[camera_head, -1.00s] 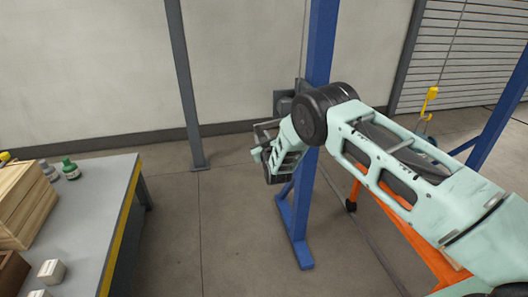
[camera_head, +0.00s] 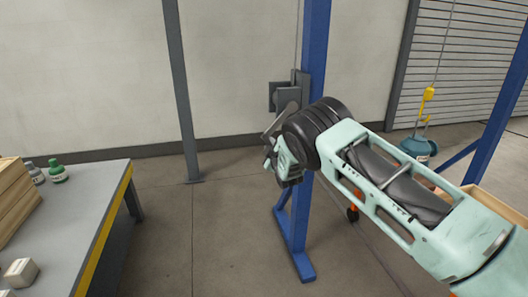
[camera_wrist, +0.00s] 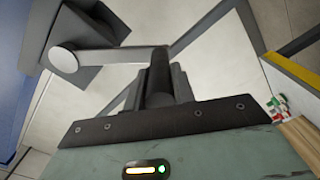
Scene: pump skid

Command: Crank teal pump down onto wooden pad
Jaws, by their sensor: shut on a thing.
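The teal pump (camera_head: 420,147) hangs below a yellow hook (camera_head: 428,94) at the right in the head view, partly hidden by my arm. A pale wooden edge (camera_head: 496,203) shows behind my arm and may be the pad; whether the pump touches it cannot be seen. The winch (camera_head: 284,97) sits on the blue post. In the wrist view its grey crank arm (camera_wrist: 115,56) runs from a round hub to a dark handle (camera_wrist: 159,72). My gripper (camera_wrist: 162,92) is shut on that handle; my gripper also shows beside the post in the head view (camera_head: 270,148).
The blue post (camera_head: 316,60) stands on a floor foot close to my gripper. A grey workbench (camera_head: 75,215) with bottles (camera_head: 58,174) and wooden boxes is at the left. The floor between bench and post is clear.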

